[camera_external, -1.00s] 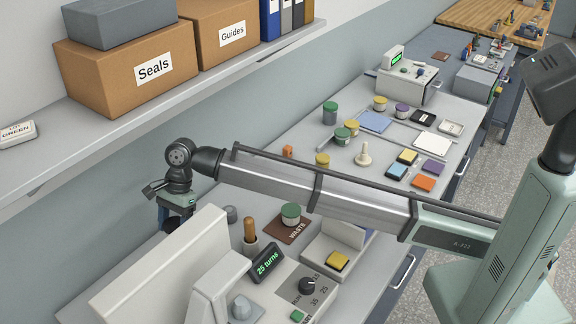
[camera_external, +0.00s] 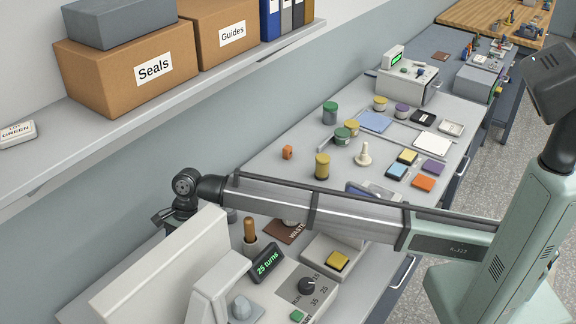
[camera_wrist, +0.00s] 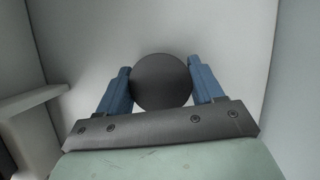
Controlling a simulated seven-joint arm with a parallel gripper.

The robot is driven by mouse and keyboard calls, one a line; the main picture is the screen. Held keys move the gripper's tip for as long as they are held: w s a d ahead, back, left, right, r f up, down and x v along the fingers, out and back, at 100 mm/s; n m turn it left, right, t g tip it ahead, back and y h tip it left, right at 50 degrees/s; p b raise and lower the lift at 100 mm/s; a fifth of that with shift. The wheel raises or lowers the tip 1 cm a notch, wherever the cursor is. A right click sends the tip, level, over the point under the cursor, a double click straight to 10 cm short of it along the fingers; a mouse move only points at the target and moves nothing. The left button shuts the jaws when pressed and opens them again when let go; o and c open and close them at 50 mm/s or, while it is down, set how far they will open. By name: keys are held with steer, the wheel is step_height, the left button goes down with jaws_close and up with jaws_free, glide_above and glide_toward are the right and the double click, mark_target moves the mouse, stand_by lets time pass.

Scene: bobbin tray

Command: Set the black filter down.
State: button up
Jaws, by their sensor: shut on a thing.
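In the wrist view the black filter (camera_wrist: 162,84) shows as a round, dark disc between the two blue fingers of my gripper (camera_wrist: 160,68). The fingers touch it on its left and right sides, so my gripper is shut on it. Pale grey surfaces lie beyond it, with walls at both sides. I cannot tell whether the filter touches anything below. In the external view my wrist is low behind the tall white panel (camera_external: 165,265), which hides the fingers and the filter.
A machine with a "25 turns" display (camera_external: 268,262) and an upright orange-handled tool (camera_external: 250,230) stand close by. A brown WASTE mat (camera_external: 285,236) is partly behind my arm. Jars, coloured pads and a white cone-like piece (camera_external: 363,154) stand farther along the bench.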

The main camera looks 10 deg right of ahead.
steer(key=shift+f, duration=0.1)
steer(key=o, duration=1.1)
steer(key=shift+c, duration=0.2)
steer(key=v, duration=1.2)
